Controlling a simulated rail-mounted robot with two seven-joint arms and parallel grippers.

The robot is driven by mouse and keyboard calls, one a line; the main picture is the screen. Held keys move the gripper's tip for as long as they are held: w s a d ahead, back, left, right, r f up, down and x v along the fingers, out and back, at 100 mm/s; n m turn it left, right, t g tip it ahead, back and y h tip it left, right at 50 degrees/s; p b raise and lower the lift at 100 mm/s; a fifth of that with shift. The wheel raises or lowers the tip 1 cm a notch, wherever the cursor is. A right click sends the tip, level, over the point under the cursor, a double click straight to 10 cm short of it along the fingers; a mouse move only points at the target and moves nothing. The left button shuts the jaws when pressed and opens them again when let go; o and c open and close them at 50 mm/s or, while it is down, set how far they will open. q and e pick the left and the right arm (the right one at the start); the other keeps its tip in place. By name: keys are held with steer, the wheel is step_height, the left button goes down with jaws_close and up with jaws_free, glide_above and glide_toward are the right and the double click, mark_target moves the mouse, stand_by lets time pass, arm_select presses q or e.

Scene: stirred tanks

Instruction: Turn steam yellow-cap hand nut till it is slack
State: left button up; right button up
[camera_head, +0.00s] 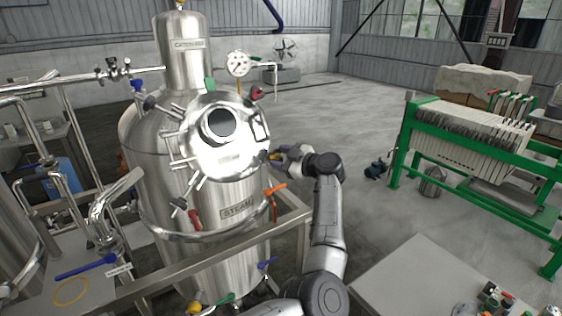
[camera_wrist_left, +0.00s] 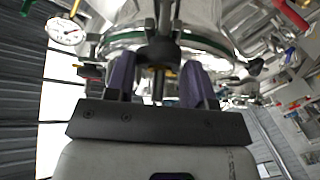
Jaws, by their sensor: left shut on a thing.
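The steel tank (camera_head: 170,200) carries a STEAM label (camera_head: 237,209) and a round manway door (camera_head: 232,150) with several hand nuts around its rim. My left gripper (camera_head: 275,156) is at the right side of the door rim, its arm rising from the bottom of the head view. In the left wrist view, its two purple fingers (camera_wrist_left: 160,78) stand either side of a dark hand nut (camera_wrist_left: 159,50) on a stem and are shut on it. A small yellow patch shows beside the fingers, but the nut's cap is mostly hidden. My right gripper is not in view.
A pressure gauge (camera_head: 238,64) stands above the door. An orange-handled valve (camera_head: 274,189) sits below the gripper. A steel rail (camera_head: 215,255) crosses in front of the tank.

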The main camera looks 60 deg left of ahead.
arm_select(q)
steer(key=n+g+h, duration=0.1)
steer(key=n+h, duration=0.1)
steer(key=n, duration=0.1)
steer(key=n+g+h+b, duration=0.1)
steer(key=n, duration=0.3)
steer(key=shift+w+a+r+n+h, duration=0.2)
steer(key=shift+n+h, duration=0.1)
steer(key=shift+h, duration=0.1)
steer(key=n+h, duration=0.2)
steer(key=n, duration=0.1)
steer(key=n+p, duration=0.1)
steer(key=n, duration=0.1)
steer(key=shift+r+h, duration=0.25)
steer(key=shift+h, duration=0.15)
steer(key=n+t+h, duration=0.1)
steer(key=n, duration=0.1)
steer(key=shift+n, duration=0.4)
steer(key=shift+s+a+n+t+h, duration=0.1)
steer(key=shift+n+t+h, duration=0.2)
steer(key=shift+n, duration=0.2)
steer(key=o, duration=0.9)
